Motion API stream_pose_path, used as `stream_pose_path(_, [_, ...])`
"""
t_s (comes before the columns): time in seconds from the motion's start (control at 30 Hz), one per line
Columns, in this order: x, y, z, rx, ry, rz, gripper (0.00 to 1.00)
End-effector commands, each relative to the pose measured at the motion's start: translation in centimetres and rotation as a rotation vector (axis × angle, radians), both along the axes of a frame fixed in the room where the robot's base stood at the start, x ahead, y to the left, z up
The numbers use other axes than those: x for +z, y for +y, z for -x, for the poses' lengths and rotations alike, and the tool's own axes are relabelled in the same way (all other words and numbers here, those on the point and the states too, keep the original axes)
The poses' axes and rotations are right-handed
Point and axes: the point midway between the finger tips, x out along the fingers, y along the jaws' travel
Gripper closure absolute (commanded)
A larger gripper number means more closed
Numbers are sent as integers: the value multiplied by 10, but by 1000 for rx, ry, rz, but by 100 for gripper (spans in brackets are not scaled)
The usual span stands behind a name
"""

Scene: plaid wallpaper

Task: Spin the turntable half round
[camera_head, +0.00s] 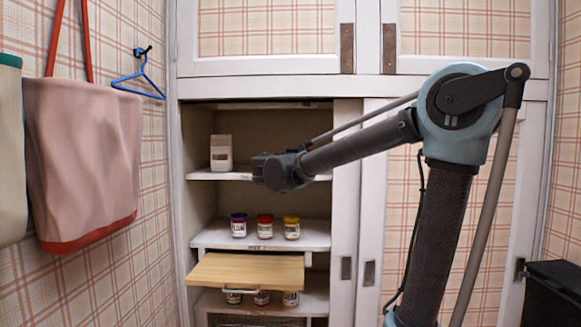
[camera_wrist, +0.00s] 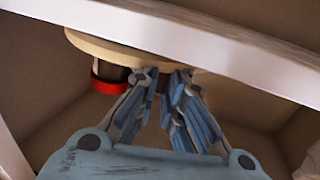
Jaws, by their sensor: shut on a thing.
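The turntable (camera_wrist: 88,43) shows in the wrist view as a pale wooden disc at the shelf edge. That view appears upside down. A jar with a red lid (camera_wrist: 109,86) stands on the disc, left of my fingers. My gripper (camera_wrist: 163,75) has its blue fingers closed together at the disc's rim. A small dark part shows between the fingertips; its exact shape is hidden. In the head view my dark wrist reaches into the open cupboard at the upper shelf (camera_head: 205,175). It hides the turntable and my fingers there.
A pale carton (camera_head: 221,153) stands left of my wrist on the same shelf. A wooden board (camera_head: 245,270) juts out lower down. The cupboard post (camera_head: 346,200) stands close to my forearm.

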Motion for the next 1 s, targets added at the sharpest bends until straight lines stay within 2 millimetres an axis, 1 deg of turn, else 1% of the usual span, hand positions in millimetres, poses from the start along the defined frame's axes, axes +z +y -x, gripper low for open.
stream_pose_path(0.43, [0, 2, 2, 4, 0, -1, 100])
stream_pose_path(0.5, [0, 2, 2, 4, 0, -1, 81])
stream_pose_path(0.53, [0, 2, 2, 4, 0, -1, 74])
stream_pose_path(0.57, [0, 2, 2, 4, 0, 0, 70])
stream_pose_path(0.87, [0, 2, 1, 2, 0, 0, 70])
stream_pose_path(1.0, [0, 4, 7, 4, 0, 0, 70])
